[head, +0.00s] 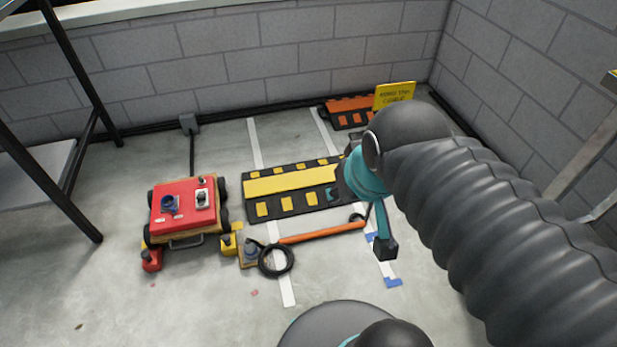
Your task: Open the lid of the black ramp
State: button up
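The black ramp (289,205) lies on the floor in the middle of the head view. It has yellow patches along both sloped sides. Its long yellow lid (292,181) lies flat along the middle and looks closed. My arm reaches in from the right and covers the ramp's right end. A dark block hangs below the teal wrist. The fingers are mostly hidden, so I cannot tell whether they are open or touch the lid.
A red wheeled cart (184,207) stands left of the ramp. An orange-and-black ramp (350,105) and yellow sign (394,95) are behind. The front-left floor is mostly clear.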

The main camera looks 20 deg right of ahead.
aim_at(256, 188)
jog(key=k, duration=0.6)
jog(key=z, duration=0.7)
jog(key=i, duration=1.75)
jog(key=u, duration=0.7)
